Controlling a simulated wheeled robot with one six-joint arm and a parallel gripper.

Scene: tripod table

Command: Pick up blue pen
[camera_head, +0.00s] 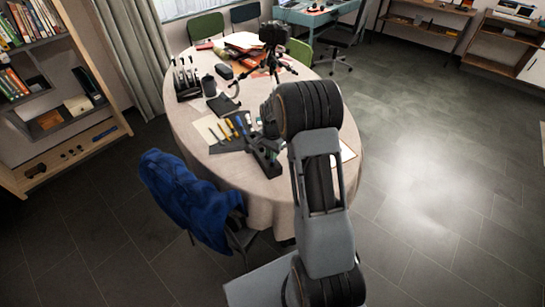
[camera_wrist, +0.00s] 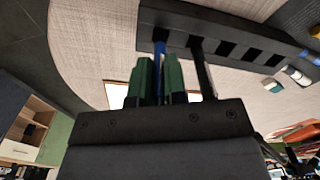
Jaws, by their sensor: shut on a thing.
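In the wrist view, the green fingers of my gripper (camera_wrist: 159,62) are closed around the blue pen (camera_wrist: 158,49). The pen's far end meets a slot in a black holder (camera_wrist: 228,28) with several square openings. A black pen (camera_wrist: 205,75) stands in the slot just right of it. I cannot tell how deep the blue pen sits in its slot. In the head view, the black holder (camera_head: 265,167) is on the round table (camera_head: 190,133), beside my arm. My arm hides much of that spot, and the blue pen cannot be made out there.
Screwdrivers (camera_head: 228,128) lie on a dark mat left of the holder. A camera on a tripod (camera_head: 272,60) stands at the back of the table. A chair with a blue jacket (camera_head: 185,195) is at the front left. Open floor lies to the right.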

